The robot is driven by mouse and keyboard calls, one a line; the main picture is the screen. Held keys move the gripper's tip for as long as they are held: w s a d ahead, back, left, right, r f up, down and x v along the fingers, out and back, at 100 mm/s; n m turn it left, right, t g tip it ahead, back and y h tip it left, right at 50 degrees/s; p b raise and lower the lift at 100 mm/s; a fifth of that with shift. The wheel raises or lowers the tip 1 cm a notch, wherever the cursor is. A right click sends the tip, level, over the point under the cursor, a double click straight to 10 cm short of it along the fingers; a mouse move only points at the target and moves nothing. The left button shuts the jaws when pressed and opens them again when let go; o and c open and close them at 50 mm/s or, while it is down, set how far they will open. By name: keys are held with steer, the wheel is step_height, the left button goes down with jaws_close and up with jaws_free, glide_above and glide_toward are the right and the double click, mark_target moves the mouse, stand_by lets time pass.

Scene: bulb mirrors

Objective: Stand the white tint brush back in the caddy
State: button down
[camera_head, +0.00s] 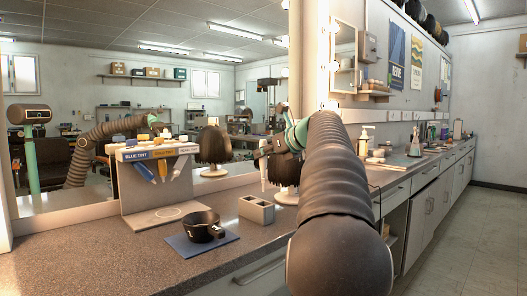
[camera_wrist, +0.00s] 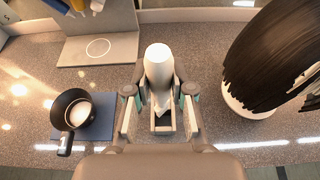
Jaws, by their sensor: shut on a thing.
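My gripper (camera_head: 266,150) is shut on the white tint brush (camera_head: 264,172), which hangs upright over the counter. In the wrist view the brush (camera_wrist: 159,68) is between the two fingers (camera_wrist: 160,105), its pale wide end nearest the camera. The grey caddy (camera_head: 257,212) stands on the counter under the brush, with openings in its top. In the head view the brush's lower end appears just above the caddy's rim. The wrist view shows part of the caddy (camera_wrist: 163,128) between the fingers; I cannot tell whether the tip is inside.
A black bowl (camera_head: 203,226) sits on a blue mat (camera_head: 181,244) left of the caddy. A dark-haired wig head (camera_wrist: 272,62) stands close on the right. A mirror lines the back.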

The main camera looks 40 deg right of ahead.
steer(key=shift+f+b, duration=2.2)
steer(key=shift+f, duration=1.9)
steer(key=shift+c, duration=2.3)
jaws_free()
steer(key=p+v, duration=0.2)
steer(key=v, duration=0.5)
